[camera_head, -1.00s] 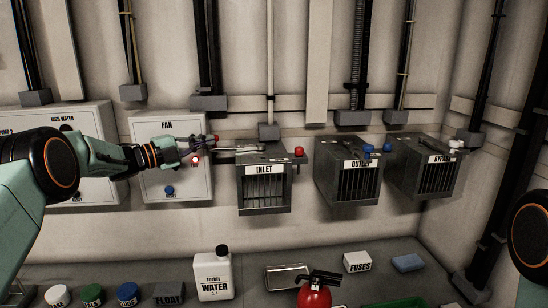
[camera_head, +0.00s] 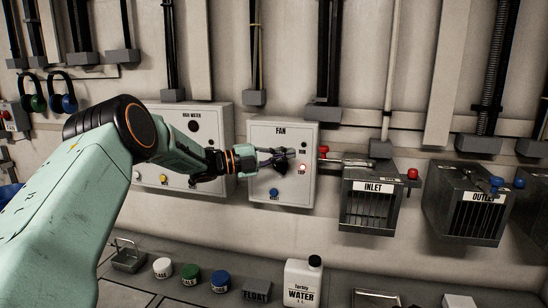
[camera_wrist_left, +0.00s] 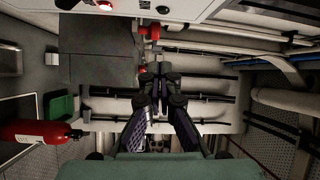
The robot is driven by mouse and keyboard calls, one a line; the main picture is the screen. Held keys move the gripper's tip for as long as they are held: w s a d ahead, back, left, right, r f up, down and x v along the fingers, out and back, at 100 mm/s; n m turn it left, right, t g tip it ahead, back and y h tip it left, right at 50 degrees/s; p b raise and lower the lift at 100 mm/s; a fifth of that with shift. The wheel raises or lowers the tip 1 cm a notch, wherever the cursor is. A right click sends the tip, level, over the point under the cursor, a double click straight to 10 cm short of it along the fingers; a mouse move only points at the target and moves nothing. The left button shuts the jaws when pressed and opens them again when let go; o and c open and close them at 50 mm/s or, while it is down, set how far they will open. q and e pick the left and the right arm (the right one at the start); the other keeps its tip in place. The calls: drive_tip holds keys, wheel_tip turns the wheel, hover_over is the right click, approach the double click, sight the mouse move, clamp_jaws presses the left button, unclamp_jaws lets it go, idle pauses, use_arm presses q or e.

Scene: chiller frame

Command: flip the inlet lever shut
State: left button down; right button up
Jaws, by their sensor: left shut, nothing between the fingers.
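The inlet box (camera_head: 371,187) is a dark grey barred box with an INLET label, right of the fan panel. A pale metal bar (camera_head: 345,162) runs along its top left. One red knob (camera_head: 323,151) is at the left end, another red knob (camera_head: 413,174) at its right side. Which belongs to the lever is hard to tell. My left gripper (camera_head: 292,154) is shut and empty in front of the fan panel, left of the inlet box and apart from it. Its fingers (camera_wrist_left: 165,73) show in the left wrist view, with a red knob (camera_wrist_left: 151,32) beyond them. My right gripper is out of view.
The fan panel (camera_head: 262,180) has a lit red lamp (camera_head: 303,167) and a blue button. The outlet box (camera_head: 464,213) with blue knobs is to the right. A white water bottle (camera_head: 303,285) and several jars stand on the shelf below. A red extinguisher (camera_wrist_left: 35,132) shows in the wrist view.

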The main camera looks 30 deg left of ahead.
use_arm(q)
drive_tip(key=v, duration=0.3)
drive_tip(key=shift+s, duration=0.25)
